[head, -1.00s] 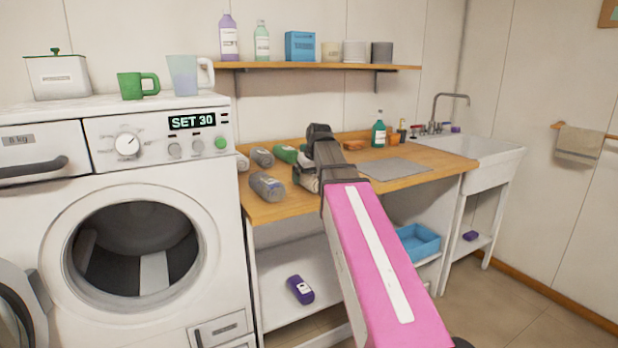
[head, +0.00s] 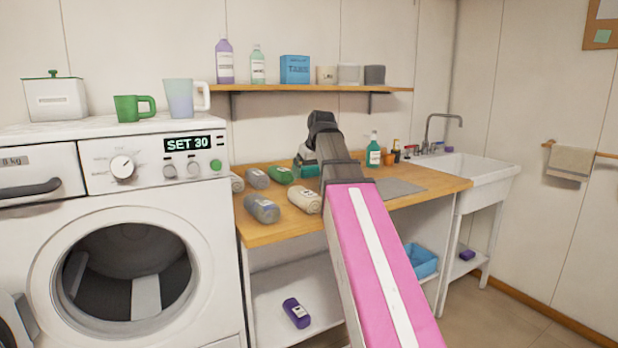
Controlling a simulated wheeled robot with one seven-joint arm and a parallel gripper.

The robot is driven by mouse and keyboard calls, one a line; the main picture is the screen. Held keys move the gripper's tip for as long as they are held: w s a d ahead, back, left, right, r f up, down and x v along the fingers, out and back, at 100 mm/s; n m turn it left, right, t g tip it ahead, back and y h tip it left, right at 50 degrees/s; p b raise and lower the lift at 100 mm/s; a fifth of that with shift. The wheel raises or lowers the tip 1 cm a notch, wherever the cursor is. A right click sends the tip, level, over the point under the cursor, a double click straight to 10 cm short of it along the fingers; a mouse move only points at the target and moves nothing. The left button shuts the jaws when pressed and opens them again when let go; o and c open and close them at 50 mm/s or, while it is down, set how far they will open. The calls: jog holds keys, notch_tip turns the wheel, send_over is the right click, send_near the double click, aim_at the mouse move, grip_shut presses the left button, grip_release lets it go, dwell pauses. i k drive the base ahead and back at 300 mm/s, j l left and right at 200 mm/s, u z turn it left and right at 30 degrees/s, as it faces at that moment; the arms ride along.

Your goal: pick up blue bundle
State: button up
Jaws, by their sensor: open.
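Several rolled bundles lie on the wooden counter. They include a blue-grey bundle (head: 262,208) at the front left, grey bundles (head: 256,178) behind it, a green bundle (head: 280,174) and a cream bundle (head: 305,199). None is strongly blue, and I cannot tell surely which is the blue one. My gripper (head: 307,162) is open over the back of the counter, right of the green bundle. My arm hides most of it. A dark teal patch shows at the gripper; I cannot tell what it is.
The washing machine (head: 130,240) stands close on the left. A teal bottle (head: 374,150) and a grey mat (head: 398,187) are right of my arm, before the sink (head: 465,170). A shelf (head: 300,89) with bottles and pots hangs above.

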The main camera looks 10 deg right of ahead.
aim_at(265, 211)
jog(key=k+j+z, duration=0.15)
jog(key=j, duration=0.3)
jog(key=k+j+z, duration=0.15)
jog(key=k+j, duration=0.15)
jog(key=j, duration=0.15)
jog(key=k+j+z, duration=0.15)
jog(key=j, duration=0.3)
jog(key=k+j+z, duration=0.15)
jog(key=k+j, duration=0.2)
